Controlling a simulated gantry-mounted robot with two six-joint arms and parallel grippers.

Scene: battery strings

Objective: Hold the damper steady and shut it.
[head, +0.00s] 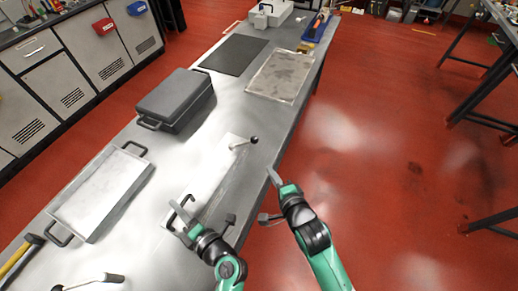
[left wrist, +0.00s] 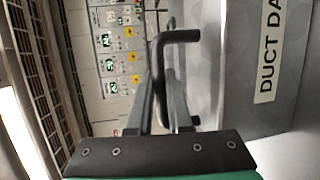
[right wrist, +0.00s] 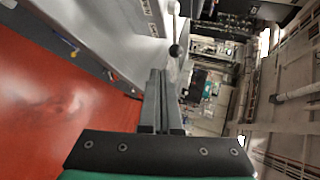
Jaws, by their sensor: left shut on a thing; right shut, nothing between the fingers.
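The damper (head: 218,182) is a pale metal duct box on the bench in the head view. Its side with a label reading "DUCT DA" (left wrist: 270,50) fills the right of the left wrist view. A lever with a black knob (head: 253,140) stands at its far end; the knob also shows in the right wrist view (right wrist: 175,50). My left gripper (head: 179,217) is shut on a dark bar handle (left wrist: 178,37) at the damper's near end. My right gripper (head: 272,175) is shut and empty, right of the damper near the bench edge, apart from the lever.
A dark lidded case (head: 175,97) and a metal tray (head: 100,192) stand left of the damper. A black mat (head: 234,54) and a grey plate (head: 284,75) lie farther back. A hammer (head: 22,254) lies at lower left. Open red floor (head: 370,150) lies to the right.

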